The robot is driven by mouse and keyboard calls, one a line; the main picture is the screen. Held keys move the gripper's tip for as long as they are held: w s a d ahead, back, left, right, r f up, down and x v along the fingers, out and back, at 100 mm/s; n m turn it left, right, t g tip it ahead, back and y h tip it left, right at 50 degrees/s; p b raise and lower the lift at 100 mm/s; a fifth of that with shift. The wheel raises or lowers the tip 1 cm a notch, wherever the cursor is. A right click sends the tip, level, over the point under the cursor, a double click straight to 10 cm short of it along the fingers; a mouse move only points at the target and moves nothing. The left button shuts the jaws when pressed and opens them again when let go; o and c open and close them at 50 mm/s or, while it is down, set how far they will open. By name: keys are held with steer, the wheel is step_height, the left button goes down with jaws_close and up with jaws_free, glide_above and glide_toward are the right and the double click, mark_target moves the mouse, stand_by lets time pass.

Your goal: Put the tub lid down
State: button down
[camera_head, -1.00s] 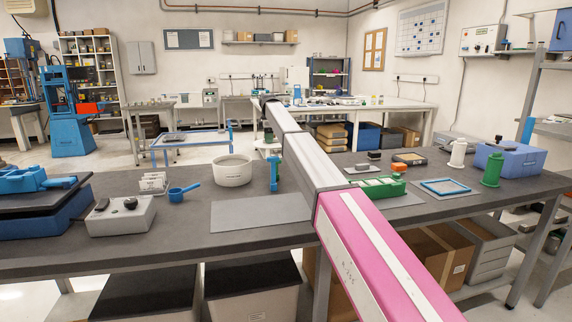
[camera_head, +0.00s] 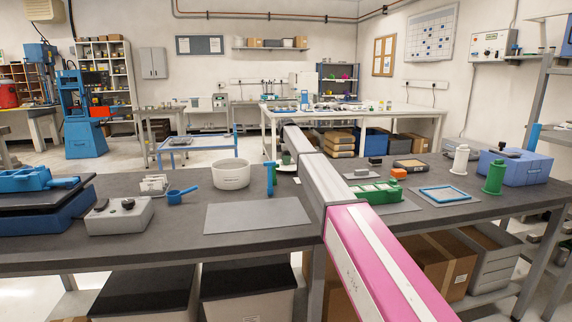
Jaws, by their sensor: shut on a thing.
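A white round tub (camera_head: 231,176) stands open on the dark workbench, left of my arm. My arm reaches from the lower right away over the bench. My gripper (camera_head: 286,158) shows only as a small dark shape at the left edge of my arm, beyond the blue upright tool (camera_head: 271,180) and to the right of the tub. A thin white edge just below it looks like the tub lid (camera_head: 286,168), held off the tub. My arm hides most of the gripper and lid, and the fingertips are not clear.
A grey mat (camera_head: 257,217) lies bare in front of the tub. A blue scoop (camera_head: 181,195) and a grey switch box (camera_head: 119,215) are to the left. A green tray (camera_head: 380,192), a blue frame (camera_head: 445,193), spools and a blue-violet box (camera_head: 515,167) are to the right.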

steer(key=shift+f, duration=0.6)
steer(key=shift+f, duration=0.1)
steer(key=c, duration=1.1)
jaws_free()
step_height(320, 180, up, 12)
steer(key=shift+r, duration=0.1)
